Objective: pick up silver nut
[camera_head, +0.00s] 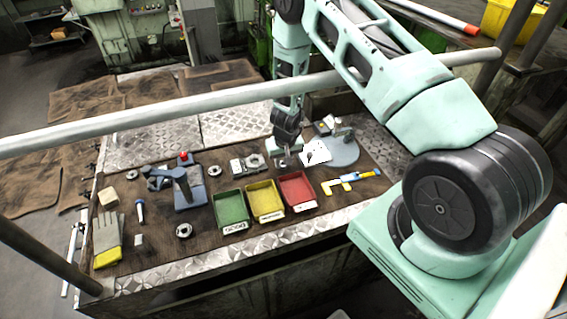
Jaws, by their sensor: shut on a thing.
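My gripper (283,155) points down over the back part of the workbench, behind the coloured bins. It is shut on a small silver piece (283,164), which looks like the silver nut; the fingers hide part of it, and I cannot tell whether it is clear of the bench. Another silver nut-like ring (183,231) lies on the bench at the front, left of the green bin. A further round silver part (255,162) sits just left of my gripper, beside a grey metal block (237,167).
Green (230,208), yellow (264,200) and red (297,191) bins stand in a row in front of my gripper. A white card (315,152) and round grey base (342,152) are close on the right. A grey rail (200,103) crosses the view.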

